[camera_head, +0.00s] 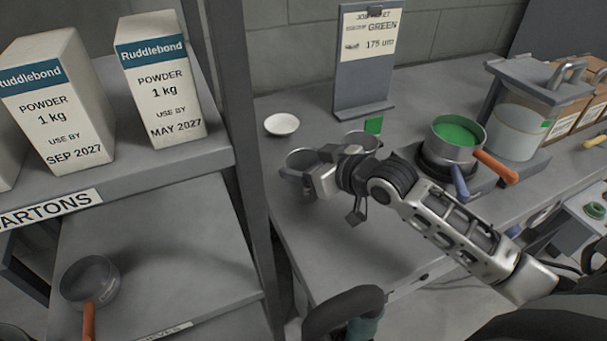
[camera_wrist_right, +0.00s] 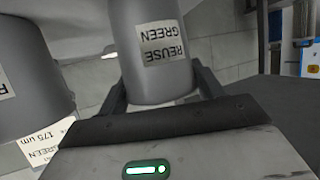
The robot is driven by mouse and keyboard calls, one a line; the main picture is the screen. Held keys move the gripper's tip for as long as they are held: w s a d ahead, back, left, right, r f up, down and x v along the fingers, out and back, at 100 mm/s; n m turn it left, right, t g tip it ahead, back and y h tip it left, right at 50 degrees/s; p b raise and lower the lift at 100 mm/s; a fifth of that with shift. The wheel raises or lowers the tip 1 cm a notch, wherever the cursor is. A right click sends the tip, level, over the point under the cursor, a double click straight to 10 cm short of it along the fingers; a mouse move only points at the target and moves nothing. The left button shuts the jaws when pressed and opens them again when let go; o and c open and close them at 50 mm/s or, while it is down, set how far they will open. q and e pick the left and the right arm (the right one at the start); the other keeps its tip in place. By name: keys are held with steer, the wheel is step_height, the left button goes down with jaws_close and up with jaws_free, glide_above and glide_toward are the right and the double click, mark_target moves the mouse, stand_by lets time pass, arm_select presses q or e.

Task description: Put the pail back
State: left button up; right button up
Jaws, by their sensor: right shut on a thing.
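My right gripper (camera_head: 312,180) is shut on a grey metal pail (camera_head: 300,160) above or on the left part of the bench; I cannot tell whether its base touches. In the right wrist view the pail (camera_wrist_right: 152,50) sits between the two fingers, with an upside-down "REUSE GREEN" label. A second grey pail (camera_head: 362,141) stands just behind and right of it, partly hidden by my wrist; a grey vessel, probably the same one, shows at left in the wrist view (camera_wrist_right: 30,75). My left gripper is not in view.
A job ticket board (camera_head: 366,75) reads GREEN, 175 um. A white dish (camera_head: 282,124) lies behind the held pail. A pan of green powder (camera_head: 459,134) and a large clear-sided container (camera_head: 520,124) stand right. A shelf (camera_head: 150,240) with cartons (camera_head: 160,85) and a pan (camera_head: 88,280) is left.

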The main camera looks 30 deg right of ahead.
steer(key=shift+f, duration=0.1)
steer(key=o, duration=1.1)
steer(key=v, duration=1.2)
steer(key=shift+p, duration=0.45)
steer(key=shift+s, duration=0.1)
